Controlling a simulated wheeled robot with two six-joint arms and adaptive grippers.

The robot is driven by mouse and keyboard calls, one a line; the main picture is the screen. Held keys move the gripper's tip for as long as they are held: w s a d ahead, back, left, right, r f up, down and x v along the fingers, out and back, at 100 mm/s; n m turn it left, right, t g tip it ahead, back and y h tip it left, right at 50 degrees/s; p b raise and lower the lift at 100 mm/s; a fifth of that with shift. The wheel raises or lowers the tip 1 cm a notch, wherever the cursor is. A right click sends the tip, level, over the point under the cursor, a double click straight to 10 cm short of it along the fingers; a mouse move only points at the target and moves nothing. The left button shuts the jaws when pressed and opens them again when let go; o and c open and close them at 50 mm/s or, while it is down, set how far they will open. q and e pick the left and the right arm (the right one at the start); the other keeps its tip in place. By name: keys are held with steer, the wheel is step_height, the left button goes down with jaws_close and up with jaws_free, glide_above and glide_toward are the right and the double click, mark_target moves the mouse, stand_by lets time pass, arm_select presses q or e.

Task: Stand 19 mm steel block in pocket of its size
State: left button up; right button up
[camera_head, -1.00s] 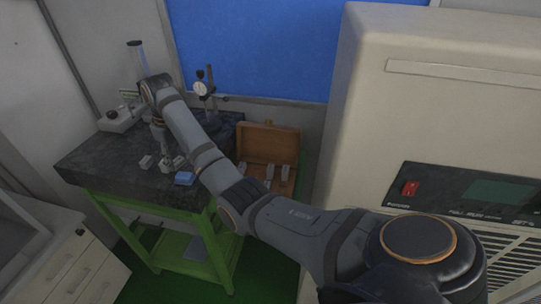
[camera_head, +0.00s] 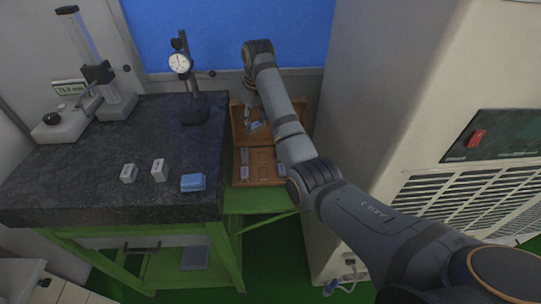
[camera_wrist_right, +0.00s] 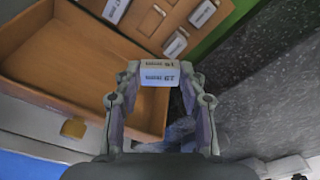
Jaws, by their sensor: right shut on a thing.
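My right gripper (camera_head: 253,118) is shut on a steel block (camera_head: 256,127) and holds it above the open wooden case (camera_head: 262,183). In the right wrist view the block (camera_wrist_right: 160,74) sits between the fingertips of the gripper (camera_wrist_right: 160,84), with "19 mm" printed on its faces. The case tray (camera_wrist_right: 95,32) has several pockets. Steel blocks stand in some of them, such as one (camera_wrist_right: 176,43) in the wrist view, and an empty pocket (camera_wrist_right: 150,20) shows beside it. Pocket size markings are too small to read. My left gripper is out of view.
Two steel blocks (camera_head: 158,170) and a blue item (camera_head: 193,183) lie on the dark granite table (camera_head: 80,185). A dial gauge stand (camera_head: 190,90) and a height gauge (camera_head: 105,85) stand at its back. A large beige cabinet (camera_head: 400,90) rises to the right.

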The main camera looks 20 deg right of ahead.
steer(key=s+f+n+p, duration=0.3)
steer(key=n+p, duration=0.3)
steer(key=p, duration=0.2)
steer(key=n+g+y+p, duration=0.1)
steer(key=n, duration=0.4)
glide_above(264, 173)
step_height(264, 173, down, 5)
steer(key=shift+d+r, duration=0.1)
steer(key=shift+d, duration=0.05)
step_height(264, 173, down, 5)
steer(key=b, duration=0.5)
steer(key=shift+r, duration=0.2)
steer(key=shift+s+r, duration=0.15)
steer(key=shift+r, duration=0.05)
steer(key=shift+p, duration=0.75)
steer(key=shift+f, duration=0.7)
